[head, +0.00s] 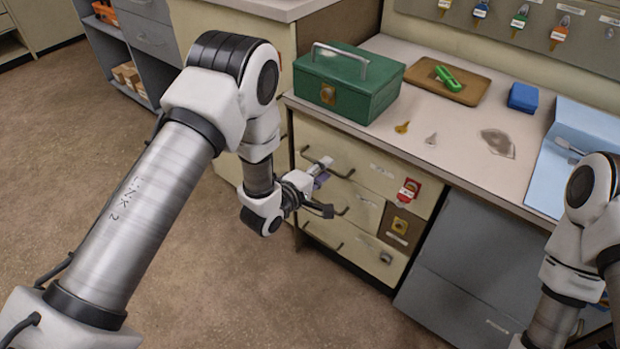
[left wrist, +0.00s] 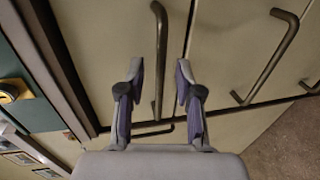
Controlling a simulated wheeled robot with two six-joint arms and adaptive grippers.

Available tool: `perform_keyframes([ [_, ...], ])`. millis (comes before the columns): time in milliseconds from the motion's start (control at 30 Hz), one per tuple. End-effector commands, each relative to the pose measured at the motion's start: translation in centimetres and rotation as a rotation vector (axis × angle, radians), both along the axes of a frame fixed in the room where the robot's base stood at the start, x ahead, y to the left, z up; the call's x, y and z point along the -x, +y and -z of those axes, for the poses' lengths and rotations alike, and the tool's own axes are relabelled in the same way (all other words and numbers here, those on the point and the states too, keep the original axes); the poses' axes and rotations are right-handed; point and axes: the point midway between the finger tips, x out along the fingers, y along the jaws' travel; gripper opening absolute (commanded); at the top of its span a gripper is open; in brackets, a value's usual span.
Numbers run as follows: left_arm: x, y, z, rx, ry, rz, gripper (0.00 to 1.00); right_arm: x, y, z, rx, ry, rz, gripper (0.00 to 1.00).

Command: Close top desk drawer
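The top desk drawer (head: 375,170) is the cream front just under the desktop. Its dark bar handle (head: 346,176) is partly hidden by my left gripper (head: 326,186). In the left wrist view, the fingers of my left gripper (left wrist: 160,78) are spread, one on each side of the top drawer's handle (left wrist: 157,45). The fingers look apart from the bar, though I cannot tell how deep it sits between them. Whether the drawer stands out from the desk is hard to tell. My right gripper is outside the frame; only part of its arm shows at the right.
Lower drawers (head: 350,248) have similar handles, one also visible in the left wrist view (left wrist: 268,58). A green cash box (head: 345,90) stands on the desktop above. A red tag (head: 408,190) is on the top drawer's right side. A grey cabinet (head: 480,255) stands to the right.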

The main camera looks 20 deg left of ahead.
Motion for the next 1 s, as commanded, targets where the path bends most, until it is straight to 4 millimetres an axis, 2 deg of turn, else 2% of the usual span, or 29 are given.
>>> perform_keyframes([
  [200,5.2,2.0,-1.1,0.002,0.005,-0.005,0.35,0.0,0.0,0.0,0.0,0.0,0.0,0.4],
  [400,8.4,3.1,-1.9,0.001,0.001,-0.002,0.35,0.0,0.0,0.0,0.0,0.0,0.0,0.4],
  [933,8.9,3.3,-2.0,0.001,-0.001,-0.001,0.35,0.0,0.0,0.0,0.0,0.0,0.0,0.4],
  [1000,9.2,3.2,-1.4,0.001,0.012,-0.001,0.35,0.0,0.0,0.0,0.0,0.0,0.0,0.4],
])
